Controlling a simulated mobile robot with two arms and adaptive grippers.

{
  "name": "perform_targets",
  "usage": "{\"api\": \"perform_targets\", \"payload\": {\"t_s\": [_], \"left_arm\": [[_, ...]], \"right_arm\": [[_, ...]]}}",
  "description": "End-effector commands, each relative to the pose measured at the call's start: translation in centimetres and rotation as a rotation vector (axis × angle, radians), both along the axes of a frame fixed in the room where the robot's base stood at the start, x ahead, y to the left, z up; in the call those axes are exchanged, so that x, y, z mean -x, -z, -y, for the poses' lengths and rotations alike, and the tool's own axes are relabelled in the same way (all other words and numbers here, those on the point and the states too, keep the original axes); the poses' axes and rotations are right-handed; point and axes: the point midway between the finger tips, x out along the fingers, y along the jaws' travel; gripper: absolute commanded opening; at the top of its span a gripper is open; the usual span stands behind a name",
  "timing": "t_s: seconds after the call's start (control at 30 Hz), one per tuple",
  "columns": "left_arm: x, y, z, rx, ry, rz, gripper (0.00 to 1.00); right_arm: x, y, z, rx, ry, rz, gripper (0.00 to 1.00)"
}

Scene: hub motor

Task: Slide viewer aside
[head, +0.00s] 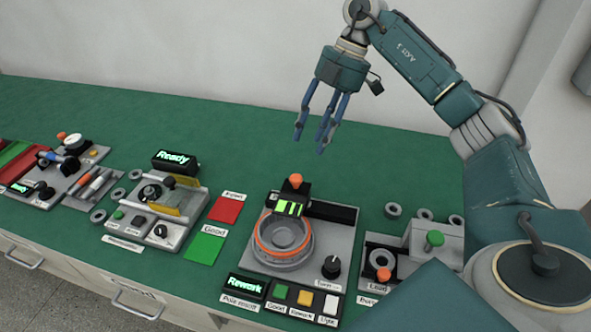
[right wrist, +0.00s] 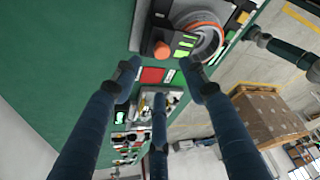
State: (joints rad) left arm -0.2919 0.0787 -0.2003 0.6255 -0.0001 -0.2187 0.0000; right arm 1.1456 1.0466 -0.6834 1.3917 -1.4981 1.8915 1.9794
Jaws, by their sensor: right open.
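The likely viewer is a dark block with bright green bars (head: 289,208), lying over the back of an orange-rimmed ring (head: 284,241) on a grey station. An orange knob (head: 295,181) stands at its back. A black bar (head: 332,212) extends to its right. In the right wrist view the green bars (right wrist: 184,46) and orange knob (right wrist: 162,50) show near the top. My right gripper (head: 313,142) is open and empty, its fingers pointing down, in the air above and behind the station and apart from it. My left gripper is not in view.
Red (head: 227,208) and green (head: 205,248) pads lie left. The table's back (head: 230,125) is clear.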

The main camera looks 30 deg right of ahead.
Motion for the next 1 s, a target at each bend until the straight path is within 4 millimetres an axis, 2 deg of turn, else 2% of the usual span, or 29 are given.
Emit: {"api": "perform_targets", "payload": {"t_s": [0.17,0.3,0.6,0.8,1.0], "left_arm": [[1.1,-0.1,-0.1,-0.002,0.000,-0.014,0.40],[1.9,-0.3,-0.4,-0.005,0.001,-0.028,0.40],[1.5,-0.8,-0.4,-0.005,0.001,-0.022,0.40],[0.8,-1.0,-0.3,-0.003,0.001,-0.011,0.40],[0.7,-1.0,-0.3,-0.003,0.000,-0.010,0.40]], "right_arm": [[0.1,2.0,-0.7,0.004,-0.002,-0.008,0.43],[0.1,4.5,-1.9,0.001,-0.003,-0.008,0.43],[-0.1,8.8,-3.7,0.000,-0.003,-0.004,0.43],[-0.2,9.7,-4.1,0.000,-0.003,-0.001,0.43],[-0.2,9.8,-4.1,0.000,-0.003,-0.001,0.43]]}}
